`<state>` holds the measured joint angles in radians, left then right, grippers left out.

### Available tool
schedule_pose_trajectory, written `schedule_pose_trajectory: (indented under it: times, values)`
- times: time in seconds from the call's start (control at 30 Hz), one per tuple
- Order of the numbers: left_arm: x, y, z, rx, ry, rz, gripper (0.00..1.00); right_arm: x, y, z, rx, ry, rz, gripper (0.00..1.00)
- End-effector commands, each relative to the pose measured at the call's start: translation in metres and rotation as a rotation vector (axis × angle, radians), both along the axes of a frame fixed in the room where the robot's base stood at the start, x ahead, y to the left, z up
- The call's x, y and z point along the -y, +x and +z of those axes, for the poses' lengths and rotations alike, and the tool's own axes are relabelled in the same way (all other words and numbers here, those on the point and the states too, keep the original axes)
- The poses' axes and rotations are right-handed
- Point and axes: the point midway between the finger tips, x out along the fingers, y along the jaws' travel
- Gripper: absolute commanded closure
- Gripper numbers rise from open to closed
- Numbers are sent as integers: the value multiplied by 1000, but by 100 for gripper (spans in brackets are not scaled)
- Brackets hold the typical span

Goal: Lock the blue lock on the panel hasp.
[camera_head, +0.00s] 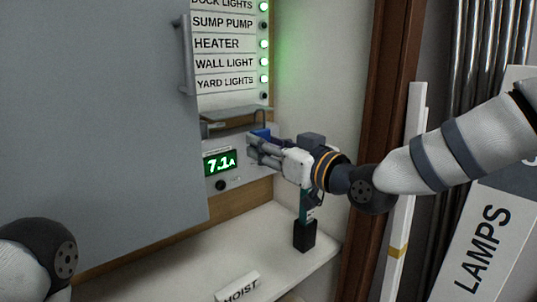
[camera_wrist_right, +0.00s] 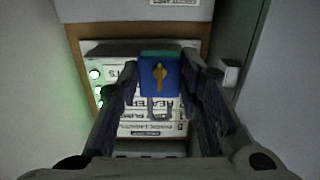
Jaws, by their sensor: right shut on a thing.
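The blue lock (camera_head: 262,133) is between the fingers of my right gripper (camera_head: 253,146), in front of the panel (camera_head: 226,137) just right of the green 7.1A display (camera_head: 220,163). In the right wrist view my right gripper (camera_wrist_right: 160,82) is shut on the lock (camera_wrist_right: 146,72), with a gold key shape on its face. Its grey shackle (camera_wrist_right: 160,110) points toward the labelled panel (camera_wrist_right: 121,71). In the head view the shackle (camera_head: 260,112) stands above the body. I cannot make out the hasp or whether the shackle passes through it. My left gripper is out of view.
A large grey door (camera_head: 100,110) with a handle (camera_head: 185,55) covers the left. A white shelf (camera_head: 190,262) below holds a HOIST label (camera_head: 238,287) and a black block (camera_head: 304,236) with a teal upper part. A LAMPS board (camera_head: 482,245) leans at right.

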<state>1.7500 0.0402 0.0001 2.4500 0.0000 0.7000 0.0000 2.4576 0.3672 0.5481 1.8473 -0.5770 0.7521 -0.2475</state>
Motion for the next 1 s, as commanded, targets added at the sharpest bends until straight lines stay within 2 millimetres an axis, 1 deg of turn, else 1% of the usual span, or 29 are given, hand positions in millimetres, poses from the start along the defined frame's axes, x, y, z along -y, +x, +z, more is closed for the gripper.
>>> schedule_pose_trajectory:
  times: [0.27, 0.4, 1.0]
  values:
    - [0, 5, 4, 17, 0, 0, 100, 0, -1, 2, 4, -1, -3, 100]
    - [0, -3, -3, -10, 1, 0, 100, -6, 10, -4, -3, -2, -2, 100]
    - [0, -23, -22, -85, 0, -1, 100, -34, 48, -5, -5, -2, -2, 100]
